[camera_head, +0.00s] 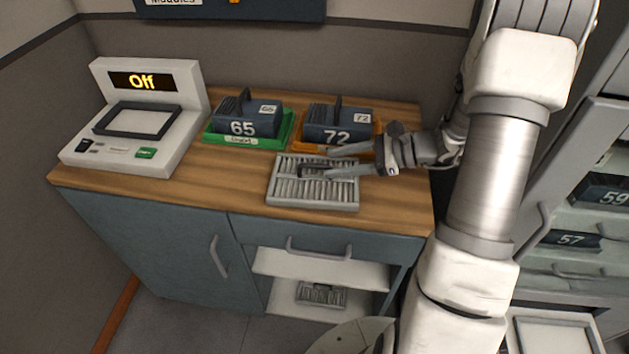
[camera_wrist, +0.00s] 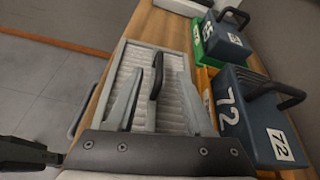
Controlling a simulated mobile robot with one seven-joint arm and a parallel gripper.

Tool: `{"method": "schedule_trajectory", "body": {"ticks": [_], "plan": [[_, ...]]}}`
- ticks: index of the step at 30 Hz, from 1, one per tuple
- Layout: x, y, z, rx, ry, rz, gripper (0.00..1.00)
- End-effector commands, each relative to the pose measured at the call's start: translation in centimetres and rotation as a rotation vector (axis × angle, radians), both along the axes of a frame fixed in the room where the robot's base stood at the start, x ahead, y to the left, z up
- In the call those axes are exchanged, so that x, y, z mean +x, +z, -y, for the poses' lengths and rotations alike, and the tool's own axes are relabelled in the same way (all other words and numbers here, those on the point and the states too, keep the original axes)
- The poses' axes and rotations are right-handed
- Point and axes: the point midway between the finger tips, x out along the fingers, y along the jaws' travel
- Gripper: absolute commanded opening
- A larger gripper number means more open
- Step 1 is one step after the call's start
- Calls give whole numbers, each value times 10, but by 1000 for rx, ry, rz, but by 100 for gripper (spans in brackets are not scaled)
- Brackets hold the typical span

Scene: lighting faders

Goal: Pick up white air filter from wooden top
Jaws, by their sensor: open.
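The white air filter (camera_head: 290,195) is a flat, pleated panel in a grey frame with a dark handle (camera_head: 313,171). It lies on the wooden top (camera_head: 225,185) near the front edge. In the wrist view the filter (camera_wrist: 174,65) lies beneath my gripper, and its dark handle (camera_wrist: 156,77) stands up between the two fingers. My gripper (camera_head: 325,161) reaches in from the right, low over the filter. Its jaws (camera_wrist: 154,95) are open, one finger on each side of the handle. I cannot tell whether either finger touches the handle.
Module 72 (camera_head: 335,135) in an orange tray stands close behind the filter. Module 65 (camera_head: 245,126) in a green tray is farther left. A white device reading "Off" (camera_head: 143,82) stands at the left end. Another filter (camera_head: 321,294) lies on the shelf below.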

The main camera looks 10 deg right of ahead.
Motion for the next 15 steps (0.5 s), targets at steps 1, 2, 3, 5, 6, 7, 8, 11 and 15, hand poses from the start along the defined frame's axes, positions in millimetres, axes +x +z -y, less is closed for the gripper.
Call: {"method": "schedule_trajectory", "body": {"ticks": [1, 2, 3, 5, 6, 7, 8, 11, 15], "plan": [[2, -3, -5, 0, 1, 0, 53], [3, -4, -7, 0, 0, 0, 53], [4, -4, -8, -1, 0, 0, 53], [5, -6, -11, -1, 1, -1, 53], [6, -7, -15, -1, 2, 0, 53], [7, -9, -18, 0, 2, 0, 53], [8, -11, -22, 0, 2, 0, 53], [13, -17, -36, -1, 4, 0, 53], [19, -23, -50, -1, 2, 0, 53]]}}
